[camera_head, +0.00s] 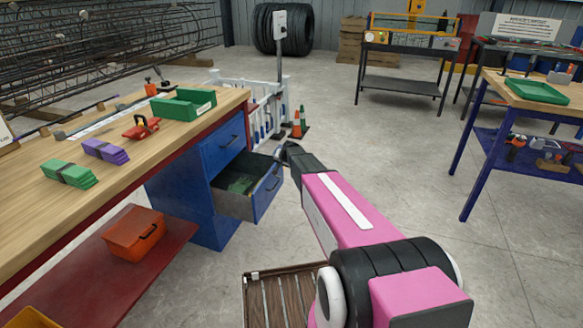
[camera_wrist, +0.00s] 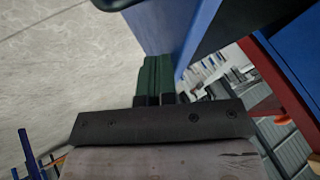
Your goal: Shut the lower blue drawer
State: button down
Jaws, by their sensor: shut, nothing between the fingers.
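The lower blue drawer (camera_head: 268,190) stands pulled out of the blue cabinet under the workbench, with its grey inside and dark green contents showing. The upper blue drawer (camera_head: 223,146) is closed above it. My gripper (camera_head: 287,152) is at the right of the open drawer, near the upper edge of its front; whether it touches is unclear. In the wrist view its dark green fingers (camera_wrist: 154,62) are together and empty, close beside a blue drawer panel (camera_wrist: 184,32). A dark handle shows at the top of that view.
The wooden workbench (camera_head: 60,205) holds a green bin (camera_head: 183,105) and several small items. A red toolbox (camera_head: 135,233) sits on its lower shelf. The floor to the right is open up to a blue-legged table.

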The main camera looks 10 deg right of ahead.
jog(key=w+a, duration=0.4)
jog(key=a, duration=0.4)
jog(key=w+a, duration=0.5)
jog(key=a, duration=0.3)
jog(key=shift+w+a, duration=0.2)
jog(key=shift+w, duration=0.05)
